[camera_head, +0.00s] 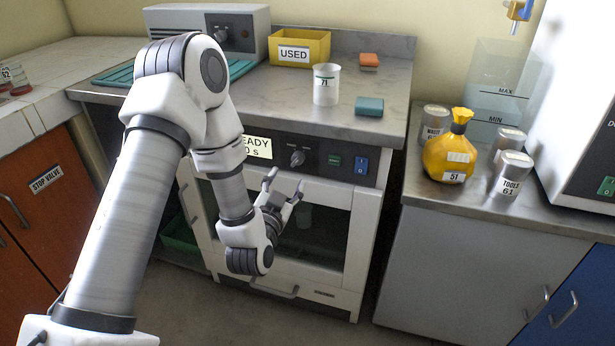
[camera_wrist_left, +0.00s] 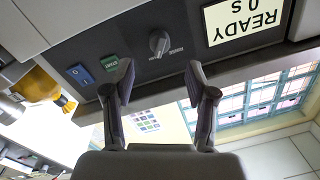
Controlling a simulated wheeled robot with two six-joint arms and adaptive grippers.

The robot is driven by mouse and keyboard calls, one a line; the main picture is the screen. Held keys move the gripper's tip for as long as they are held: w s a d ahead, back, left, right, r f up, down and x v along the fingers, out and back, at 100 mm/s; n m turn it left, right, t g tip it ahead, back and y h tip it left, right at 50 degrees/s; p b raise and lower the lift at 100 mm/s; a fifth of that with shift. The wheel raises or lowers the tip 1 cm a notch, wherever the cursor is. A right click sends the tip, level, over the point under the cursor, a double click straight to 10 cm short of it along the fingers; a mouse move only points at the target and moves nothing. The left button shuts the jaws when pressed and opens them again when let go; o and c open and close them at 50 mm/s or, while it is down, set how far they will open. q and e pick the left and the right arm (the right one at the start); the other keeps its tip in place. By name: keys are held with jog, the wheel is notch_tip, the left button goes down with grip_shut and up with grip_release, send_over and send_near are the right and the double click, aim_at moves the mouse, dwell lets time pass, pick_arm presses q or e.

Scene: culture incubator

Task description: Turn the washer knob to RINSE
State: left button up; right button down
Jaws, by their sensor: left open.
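The washer knob (camera_head: 297,158) is a small grey dial on the dark control panel under the countertop. In the left wrist view the knob (camera_wrist_left: 159,43) shows upside down, ahead of my fingers and roughly between them. The READY display (camera_head: 257,146) is left of the knob, and a green START button (camera_head: 334,160) and a blue switch (camera_head: 361,165) are right of it. My left gripper (camera_head: 283,187) is open and empty, below the knob and apart from it. In the left wrist view the gripper (camera_wrist_left: 160,78) has its two fingers spread. My right gripper is not in view.
The washer's glass door (camera_head: 330,235) and its handle (camera_head: 275,290) are below the panel.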

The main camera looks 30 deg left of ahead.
aim_at(295, 164)
pick_arm(q)
jog(key=x, duration=0.7)
jog(key=shift+w, duration=0.3)
grip_shut()
